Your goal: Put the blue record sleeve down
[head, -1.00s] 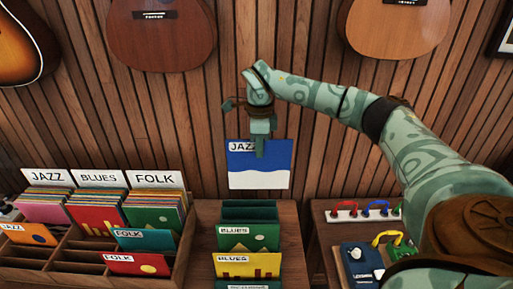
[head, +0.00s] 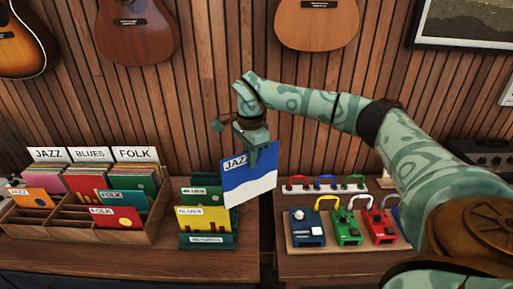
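The blue record sleeve (head: 247,184) has a white wavy lower part and a JAZZ label at its top left. My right gripper (head: 252,157) is shut on its top edge. The sleeve hangs tilted in the air, its lower right corner raised, near the right side of the green rack (head: 225,241). The rack holds a yellow BLUES sleeve (head: 204,221) and a green sleeve (head: 195,191) behind it. A wooden record crate (head: 148,233) with JAZZ, BLUES and FOLK dividers stands at the left. My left gripper does not show.
A pedal board (head: 345,246) with blue, green and red pedals lies on the right table, with a white strip (head: 318,191) of coloured plugs behind it. A gap separates the two tables. Guitars (head: 316,25) hang on the wall. Bare wood (head: 120,262) lies in front of the crate.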

